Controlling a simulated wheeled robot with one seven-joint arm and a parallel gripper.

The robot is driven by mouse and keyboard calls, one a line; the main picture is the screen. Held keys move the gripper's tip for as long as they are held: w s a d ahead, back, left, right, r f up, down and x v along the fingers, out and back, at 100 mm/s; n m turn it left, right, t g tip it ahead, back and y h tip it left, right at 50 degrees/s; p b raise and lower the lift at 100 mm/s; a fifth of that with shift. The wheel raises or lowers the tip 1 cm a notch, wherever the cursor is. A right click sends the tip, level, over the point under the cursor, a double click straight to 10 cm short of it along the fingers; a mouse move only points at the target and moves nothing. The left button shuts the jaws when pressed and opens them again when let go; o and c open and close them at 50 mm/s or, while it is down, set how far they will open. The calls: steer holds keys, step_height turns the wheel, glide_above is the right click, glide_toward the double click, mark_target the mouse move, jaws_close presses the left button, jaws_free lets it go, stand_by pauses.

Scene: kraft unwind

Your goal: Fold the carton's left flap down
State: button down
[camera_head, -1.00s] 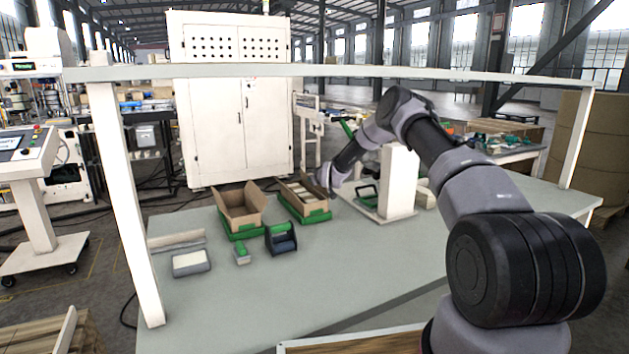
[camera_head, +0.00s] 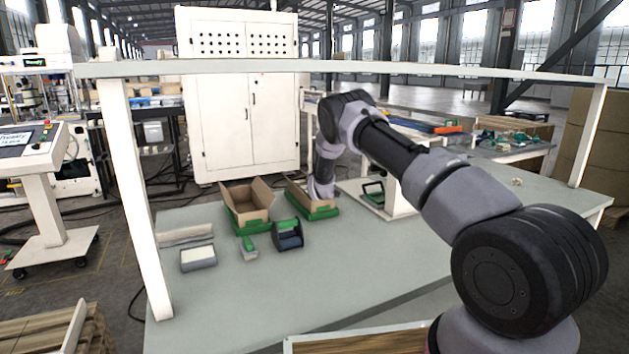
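Two open brown cartons stand in green trays near the far edge of the table. The left carton (camera_head: 250,212) has its flaps standing up and looks empty from here. The right carton (camera_head: 298,197) has a raised brown flap on its left side; my arm covers its right part and most of its inside. The grey end of my arm (camera_head: 322,187) points down at the right carton. My gripper's fingers cannot be made out there, so I cannot tell whether they touch the flap or are open or shut.
A tape dispenser (camera_head: 288,236), a green-topped tool (camera_head: 248,248) and a grey box with a white top (camera_head: 198,257) lie in front of the cartons. A white post stand (camera_head: 403,190) is right of my arm. The table's front middle (camera_head: 320,285) is clear.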

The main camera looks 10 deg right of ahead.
stand_by(0.4)
steer(key=c, duration=1)
jaws_free()
steer(key=shift+c, duration=0.2)
steer(key=shift+s, duration=0.15)
